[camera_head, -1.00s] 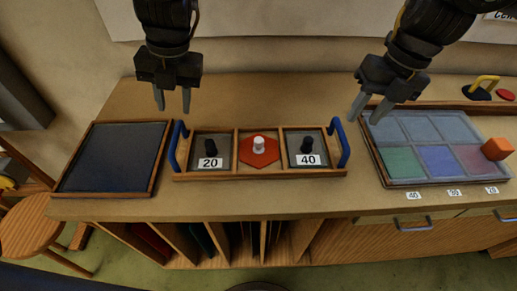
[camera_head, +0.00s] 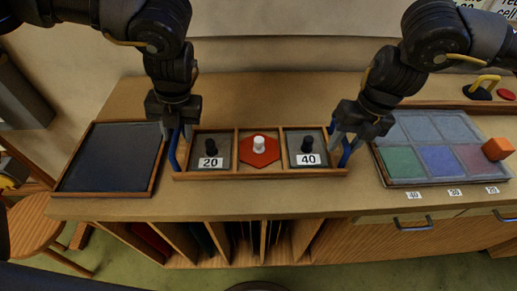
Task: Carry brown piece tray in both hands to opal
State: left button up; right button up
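The brown piece tray (camera_head: 260,175) sits level on the bench, with a blue upright handle at each end. Its three compartments hold a grey piece marked 20 (camera_head: 211,150), a red hexagon with a white knob (camera_head: 259,148) and a grey piece marked 40 (camera_head: 306,148). My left gripper (camera_head: 176,131) is down at the left handle (camera_head: 174,158), its fingers apart on either side of it. My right gripper (camera_head: 346,141) is likewise at the right handle (camera_head: 345,157), fingers apart. Finger contact is unclear. Nothing in view is legibly labelled opal.
A dark framed panel (camera_head: 110,158) lies left of the tray. A framed panel of coloured glass squares (camera_head: 420,130) lies to the right, with an orange block (camera_head: 497,149) on its right edge. Bare bench (camera_head: 265,100) lies behind the tray.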

pick_arm(q)
jog(key=shift+c, duration=0.5)
pick_arm(e)
jog(key=shift+c, duration=0.5)
pick_arm(q)
grip_shut()
pick_arm(e)
grip_shut()
pick_arm(q)
jog(key=shift+r, duration=0.1)
pick_arm(e)
jog(key=shift+r, duration=0.1)
